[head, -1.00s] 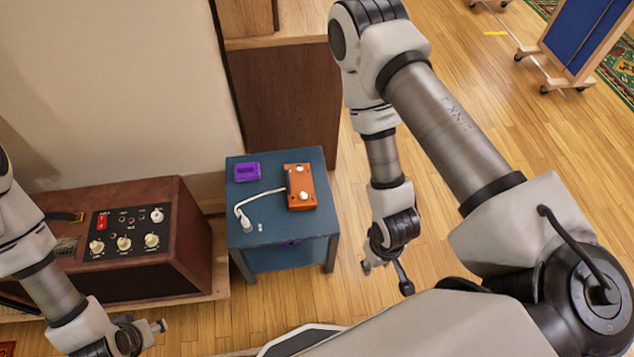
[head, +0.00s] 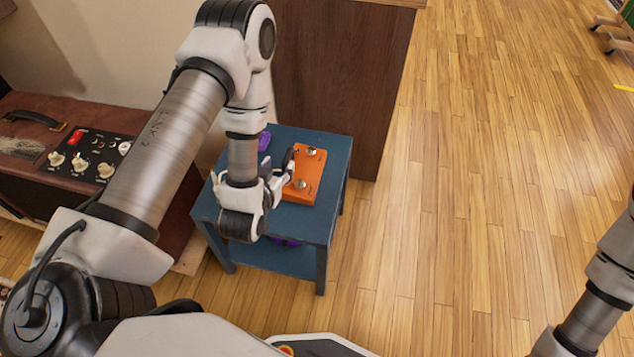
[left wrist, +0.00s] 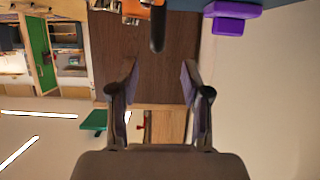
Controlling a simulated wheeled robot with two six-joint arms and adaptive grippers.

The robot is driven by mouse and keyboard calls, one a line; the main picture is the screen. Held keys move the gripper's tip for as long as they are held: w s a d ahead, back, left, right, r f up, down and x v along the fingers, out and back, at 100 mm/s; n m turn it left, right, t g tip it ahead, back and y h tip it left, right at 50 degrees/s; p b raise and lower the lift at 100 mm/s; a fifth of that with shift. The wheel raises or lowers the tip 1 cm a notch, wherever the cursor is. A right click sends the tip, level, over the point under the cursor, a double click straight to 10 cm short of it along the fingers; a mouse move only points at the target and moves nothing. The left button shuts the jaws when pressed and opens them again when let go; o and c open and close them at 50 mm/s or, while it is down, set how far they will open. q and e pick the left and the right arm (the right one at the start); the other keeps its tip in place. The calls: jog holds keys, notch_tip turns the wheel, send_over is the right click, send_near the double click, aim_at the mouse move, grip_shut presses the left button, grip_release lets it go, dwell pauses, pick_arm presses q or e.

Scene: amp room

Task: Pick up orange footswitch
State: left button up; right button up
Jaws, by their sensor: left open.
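The orange footswitch (head: 310,170), a flat box with two silver buttons, lies on a small blue table (head: 330,200). My left gripper (head: 287,170) is open and empty at the footswitch's left edge in the head view, partly overlapping it; whether they touch I cannot tell. In the left wrist view the open fingers (left wrist: 160,82) have nothing between them. An orange piece of the footswitch (left wrist: 148,3) shows at that view's top edge. My right arm enters at the lower right of the head view, its gripper out of frame.
A purple box (head: 264,141) sits on the table behind my left wrist; it also shows in the left wrist view (left wrist: 232,16). A brown amplifier (head: 60,150) stands to the left. A wooden cabinet (head: 345,80) stands behind the table.

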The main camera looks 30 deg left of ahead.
aim_at(285, 160)
pick_arm(q)
jog(key=x, duration=0.2)
jog(key=b+x, duration=0.1)
jog(key=x, duration=0.2)
jog(key=b+x, duration=0.1)
jog(key=x, duration=0.1)
jog(key=shift+w+d+f, duration=0.1)
jog(key=shift+d+f, duration=0.05)
jog(key=shift+f, duration=0.2)
jog(key=shift+r, duration=0.1)
grip_shut()
